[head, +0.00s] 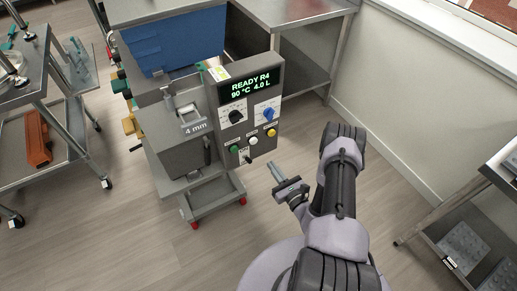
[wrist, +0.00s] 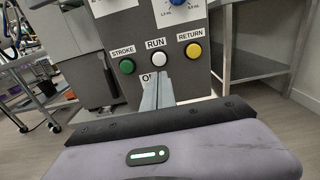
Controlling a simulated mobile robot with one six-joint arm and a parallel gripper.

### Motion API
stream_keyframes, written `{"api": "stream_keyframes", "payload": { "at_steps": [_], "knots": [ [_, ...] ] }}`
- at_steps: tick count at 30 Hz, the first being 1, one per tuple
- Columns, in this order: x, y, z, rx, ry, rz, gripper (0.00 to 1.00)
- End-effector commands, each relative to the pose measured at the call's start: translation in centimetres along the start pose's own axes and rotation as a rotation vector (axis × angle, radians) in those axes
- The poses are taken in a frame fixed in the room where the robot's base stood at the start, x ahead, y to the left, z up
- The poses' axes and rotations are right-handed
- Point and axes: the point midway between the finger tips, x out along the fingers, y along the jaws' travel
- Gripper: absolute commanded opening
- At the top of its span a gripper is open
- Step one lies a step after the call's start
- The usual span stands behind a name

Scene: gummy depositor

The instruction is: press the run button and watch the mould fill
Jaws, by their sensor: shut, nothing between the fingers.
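The depositor's control panel (head: 250,105) faces me, and its green display (head: 250,82) reads "READY R4, 90 °C 4.0 L". The white run button (wrist: 158,59) sits under the "RUN" label, between the green stroke button (wrist: 127,66) and the yellow return button (wrist: 193,50). In the head view the run button (head: 253,141) is small. My gripper (head: 272,168) is shut and empty, in front of and below the panel. In the wrist view its fingertips (wrist: 162,75) overlap the area just below the run button; whether they touch it I cannot tell. The mould cannot be made out.
The machine's wheeled stand (head: 215,190) is below the panel. A steel table (head: 310,60) stands behind it. A cart with trays (head: 470,235) is at the right, and another cart (head: 45,160) at the left. The floor between is clear.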

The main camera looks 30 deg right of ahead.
Motion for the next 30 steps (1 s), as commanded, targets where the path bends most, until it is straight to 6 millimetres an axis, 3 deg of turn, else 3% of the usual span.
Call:
{"api": "stream_keyframes", "payload": {
  "at_steps": [9, 15, 30],
  "knots": [
    [7.1, 0.1, -0.3, -0.003, -0.004, 0.005, 0.0],
    [10.1, 0.1, -0.2, -0.001, -0.003, 0.003, 0.0],
    [11.1, 0.0, 0.0, 0.0, -0.001, 0.001, 0.0]
  ]
}}
